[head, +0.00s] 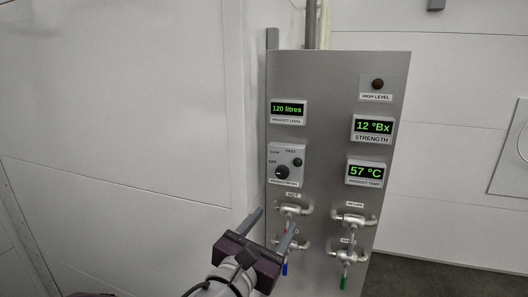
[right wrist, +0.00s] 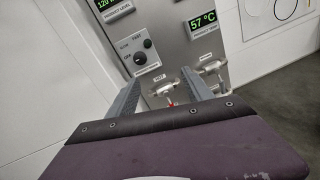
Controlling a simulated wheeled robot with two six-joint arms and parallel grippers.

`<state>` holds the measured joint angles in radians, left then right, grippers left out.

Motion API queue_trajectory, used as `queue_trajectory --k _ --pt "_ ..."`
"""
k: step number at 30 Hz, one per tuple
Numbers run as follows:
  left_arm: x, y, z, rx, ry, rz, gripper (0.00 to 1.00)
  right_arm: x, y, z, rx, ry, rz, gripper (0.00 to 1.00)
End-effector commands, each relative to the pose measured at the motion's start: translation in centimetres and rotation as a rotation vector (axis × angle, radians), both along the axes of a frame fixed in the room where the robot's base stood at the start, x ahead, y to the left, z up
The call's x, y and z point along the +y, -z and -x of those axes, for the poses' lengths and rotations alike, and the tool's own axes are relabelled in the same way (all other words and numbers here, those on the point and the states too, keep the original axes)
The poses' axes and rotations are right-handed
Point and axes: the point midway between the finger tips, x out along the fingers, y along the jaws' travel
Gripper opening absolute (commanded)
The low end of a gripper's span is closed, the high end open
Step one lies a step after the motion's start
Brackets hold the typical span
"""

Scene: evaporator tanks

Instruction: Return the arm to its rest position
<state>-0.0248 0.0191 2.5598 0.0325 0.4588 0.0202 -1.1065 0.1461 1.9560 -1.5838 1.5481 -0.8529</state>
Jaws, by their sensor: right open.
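My right gripper (head: 270,227) is open and empty in front of the lower left part of the grey control panel (head: 328,82). Its two fingers also show in the right wrist view (right wrist: 164,95), spread apart, with a valve with a red handle (right wrist: 168,94) seen between them beyond. In the head view the fingers partly cover the left valves, and a blue handle (head: 285,268) hangs below them. I cannot tell from these views how far the fingertips are from the panel. My left gripper is not in view.
The panel carries a selector knob (head: 282,172), a product level display (head: 287,109), a strength display (head: 373,127), a temperature display (head: 366,172) and a dark high level lamp (head: 377,84). A valve with a green handle (head: 345,275) is at lower right. White walls stand left and behind.

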Motion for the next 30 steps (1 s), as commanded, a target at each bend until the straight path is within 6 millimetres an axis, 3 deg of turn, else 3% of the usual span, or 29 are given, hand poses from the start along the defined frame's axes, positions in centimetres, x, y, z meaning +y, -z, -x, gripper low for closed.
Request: queue_trajectory --k 8,13,17,18,21,23,25,27,30 --pt "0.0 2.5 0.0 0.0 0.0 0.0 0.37 -8.7 3.2 -2.2 0.027 0.224 0.0 0.59" --pt "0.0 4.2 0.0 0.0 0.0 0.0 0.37 -16.0 8.0 -1.8 0.126 0.415 -0.038 0.59" --pt "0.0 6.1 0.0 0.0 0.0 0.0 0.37 -22.9 15.2 0.7 0.256 0.618 -0.166 0.59" --pt "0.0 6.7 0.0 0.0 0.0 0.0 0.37 -24.9 18.0 2.1 0.299 0.692 -0.237 0.59" --pt "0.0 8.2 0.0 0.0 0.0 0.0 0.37 -28.4 25.5 6.8 0.383 0.895 -0.478 0.59" --pt "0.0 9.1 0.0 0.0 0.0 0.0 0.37 -29.0 30.1 10.1 0.406 1.032 -0.667 0.59" --pt "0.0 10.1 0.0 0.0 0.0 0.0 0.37 -28.1 35.3 13.8 0.387 1.212 -0.937 0.59" --pt "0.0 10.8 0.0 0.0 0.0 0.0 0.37 -25.4 39.8 16.5 0.3 1.41 -1.25 0.59" --pt "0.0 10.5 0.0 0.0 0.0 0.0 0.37 -20.1 42.7 17.0 0.096 1.627 -1.655 0.59"
